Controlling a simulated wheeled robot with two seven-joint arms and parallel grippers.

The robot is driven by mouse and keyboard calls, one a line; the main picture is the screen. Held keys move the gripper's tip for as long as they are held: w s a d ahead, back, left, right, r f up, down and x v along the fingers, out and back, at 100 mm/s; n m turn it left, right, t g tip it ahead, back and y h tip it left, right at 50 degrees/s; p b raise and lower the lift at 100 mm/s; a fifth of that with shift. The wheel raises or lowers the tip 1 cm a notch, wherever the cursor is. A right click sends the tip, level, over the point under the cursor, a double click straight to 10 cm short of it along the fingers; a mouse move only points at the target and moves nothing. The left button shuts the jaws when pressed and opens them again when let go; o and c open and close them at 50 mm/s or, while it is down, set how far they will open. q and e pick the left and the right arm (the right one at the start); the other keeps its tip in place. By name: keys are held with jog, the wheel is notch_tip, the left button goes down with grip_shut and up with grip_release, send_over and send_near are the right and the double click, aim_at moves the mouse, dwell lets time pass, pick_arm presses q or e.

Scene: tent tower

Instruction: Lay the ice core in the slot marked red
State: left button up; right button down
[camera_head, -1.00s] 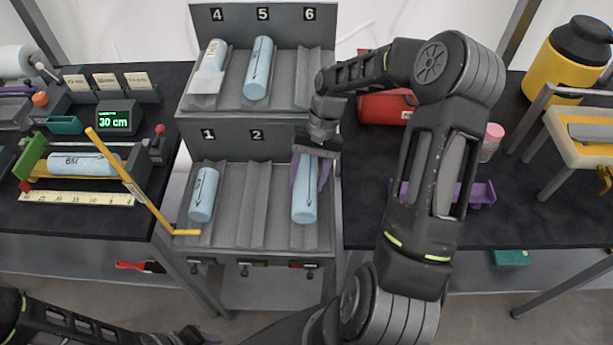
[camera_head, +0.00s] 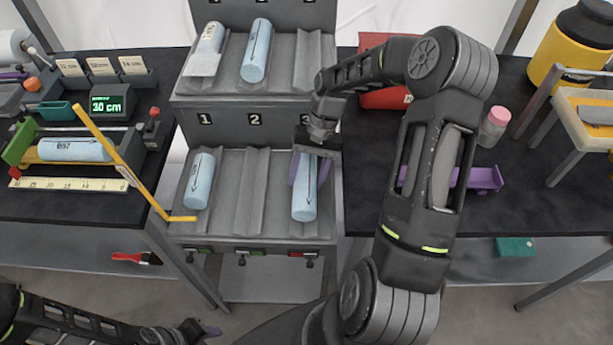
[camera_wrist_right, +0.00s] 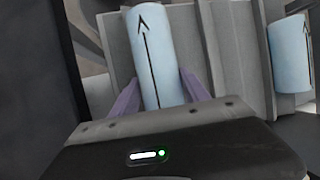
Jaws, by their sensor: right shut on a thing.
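A pale blue ice core (camera_head: 305,200) with a black arrow lies in or just over slot 3 of the lower rack (camera_head: 272,222), whose front edge carries a red tag (camera_head: 297,253). My right gripper (camera_head: 308,170) is shut on its upper part. In the right wrist view, the purple fingers (camera_wrist_right: 155,95) stand on both sides of the core (camera_wrist_right: 150,50); whether it touches the groove I cannot tell. Another core (camera_head: 200,181) lies in slot 1, and slot 2 (camera_head: 250,190) is empty. My left gripper (camera_head: 207,330) shows only partly at the bottom edge, its jaws unclear.
Two cores (camera_head: 257,50) lie on the upper rack, with its right slot empty. At left, a core (camera_head: 75,150) rests in a measuring device behind a ruler, near a yellow bar (camera_head: 120,163). A purple cradle (camera_head: 470,178) and a pink-lidded jar (camera_head: 494,125) stand at right.

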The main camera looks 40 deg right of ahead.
jog(key=shift+s+a+f, duration=0.1)
jog(key=shift+f, duration=0.15)
jog(key=shift+c, duration=2.4)
grip_release()
jog(key=shift+s+f, duration=0.1)
jog(key=b+v, duration=0.1)
jog(key=v, duration=0.6)
jog(key=shift+w, duration=0.2)
jog(key=shift+w+r, duration=0.1)
jog(key=shift+r, duration=0.65)
